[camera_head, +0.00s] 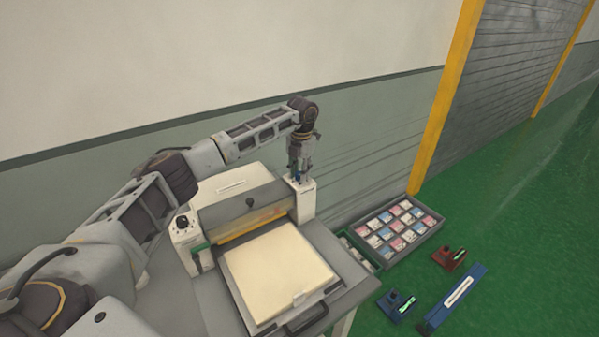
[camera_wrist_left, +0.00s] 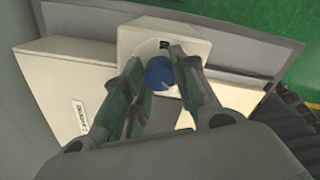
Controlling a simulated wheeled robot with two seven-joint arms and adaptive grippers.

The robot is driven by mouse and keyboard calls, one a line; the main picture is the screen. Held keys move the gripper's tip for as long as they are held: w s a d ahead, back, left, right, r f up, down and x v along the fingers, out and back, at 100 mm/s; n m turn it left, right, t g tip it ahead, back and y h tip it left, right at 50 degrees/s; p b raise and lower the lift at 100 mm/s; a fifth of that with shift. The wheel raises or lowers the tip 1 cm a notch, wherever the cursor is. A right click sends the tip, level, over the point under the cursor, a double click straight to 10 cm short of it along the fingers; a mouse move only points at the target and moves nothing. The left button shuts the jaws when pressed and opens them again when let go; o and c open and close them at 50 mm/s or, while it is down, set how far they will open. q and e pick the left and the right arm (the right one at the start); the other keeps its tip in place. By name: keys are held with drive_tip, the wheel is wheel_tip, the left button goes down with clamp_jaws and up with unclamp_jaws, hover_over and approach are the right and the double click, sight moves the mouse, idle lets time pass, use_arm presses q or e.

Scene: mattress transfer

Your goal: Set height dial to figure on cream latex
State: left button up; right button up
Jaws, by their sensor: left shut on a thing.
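The cream latex slab (camera_head: 275,262) lies flat on the tray at the front of the grey and cream machine (camera_head: 243,205). A small pale tag (camera_head: 299,297) sits near its front edge. My left gripper (camera_head: 299,178) reaches down over the machine's right-hand cream post (camera_head: 306,205). In the left wrist view, its two fingers (camera_wrist_left: 160,75) are shut on the blue dial (camera_wrist_left: 159,73), one on each side. The dial sits on a cream housing (camera_wrist_left: 185,36) with a small dark window (camera_wrist_left: 164,45). Its figure is too small to read. My right gripper is not in view.
A black knob (camera_head: 182,222) is on the machine's left post. A grey tray of several coloured cards (camera_head: 398,232) stands to the right. A red tool (camera_head: 449,258), a blue tool (camera_head: 397,304) and a long blue bar (camera_head: 453,298) lie beyond the table on the green side.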

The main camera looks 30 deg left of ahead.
use_arm(q)
drive_tip(key=o, duration=1.1)
drive_tip(key=shift+c, duration=0.2)
drive_tip(key=shift+r, duration=0.1)
wheel_tip(320, 180, up, 12)
drive_tip(key=shift+d, duration=0.3)
idle(0.4)
